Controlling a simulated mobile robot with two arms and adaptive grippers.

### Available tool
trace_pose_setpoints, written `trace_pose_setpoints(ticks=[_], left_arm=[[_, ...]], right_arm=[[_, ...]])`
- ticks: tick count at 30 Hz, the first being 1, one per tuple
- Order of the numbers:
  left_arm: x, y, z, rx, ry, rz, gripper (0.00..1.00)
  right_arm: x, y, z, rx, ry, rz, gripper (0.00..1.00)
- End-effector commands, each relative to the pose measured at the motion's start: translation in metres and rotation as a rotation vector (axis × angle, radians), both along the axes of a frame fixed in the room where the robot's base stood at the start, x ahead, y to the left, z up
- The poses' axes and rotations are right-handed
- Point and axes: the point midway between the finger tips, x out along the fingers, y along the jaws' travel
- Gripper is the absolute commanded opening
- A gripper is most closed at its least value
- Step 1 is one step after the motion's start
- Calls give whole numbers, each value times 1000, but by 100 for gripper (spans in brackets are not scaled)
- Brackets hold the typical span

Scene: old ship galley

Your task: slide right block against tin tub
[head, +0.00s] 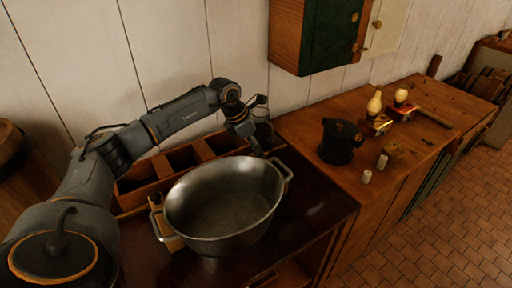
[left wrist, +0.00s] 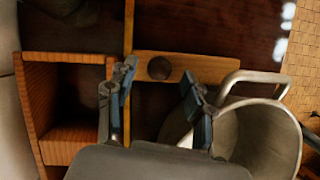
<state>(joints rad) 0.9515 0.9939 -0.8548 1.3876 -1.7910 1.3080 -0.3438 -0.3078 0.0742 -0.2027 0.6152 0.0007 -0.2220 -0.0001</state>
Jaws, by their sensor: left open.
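The tin tub (head: 225,207) is a grey oval basin with two loop handles on the dark counter. In the left wrist view the tub (left wrist: 262,140) is at the lower right. The right block (left wrist: 205,68), a wooden bar with a dark round knob, lies near the tub's handle; the gripper partly overlaps it. In the head view I cannot make this block out behind the gripper. Another wooden block (head: 169,229) is at the tub's left handle. My left gripper (head: 258,143) is open behind the tub's right end, fingers (left wrist: 158,84) pointing toward the right block; contact is unclear.
A wooden compartment box (head: 133,200) stands behind the tub along the wall. The wooden cabinet (head: 322,185) to the right holds a dark pot (head: 339,142), small pale cylinders and other items. The dark counter is bare right of the tub.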

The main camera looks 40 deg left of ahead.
Motion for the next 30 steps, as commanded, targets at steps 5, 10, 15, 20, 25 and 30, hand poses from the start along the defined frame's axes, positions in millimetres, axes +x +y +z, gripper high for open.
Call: trace_pose_setpoints(ticks=[5, 10, 15, 20, 25, 30], left_arm=[[-8, 7, 26, 1, -4, 2, 52], [-20, 15, 61, 2, -6, 2, 52], [-31, 22, 90, 0, -5, 2, 52], [-36, 25, 104, 0, -2, 2, 52], [-38, 26, 109, 0, -1, 1, 52], [-38, 26, 108, -1, -2, 1, 52]], right_arm=[[7, -3, 0, -4, -11, 0, 32], [8, -4, 0, -4, -12, 0, 32], [9, -4, 1, -5, -13, -1, 32], [9, -5, 1, -5, -14, -1, 32], [10, -5, 1, -5, -14, -1, 32], [10, -5, 1, -5, -14, -1, 32]])
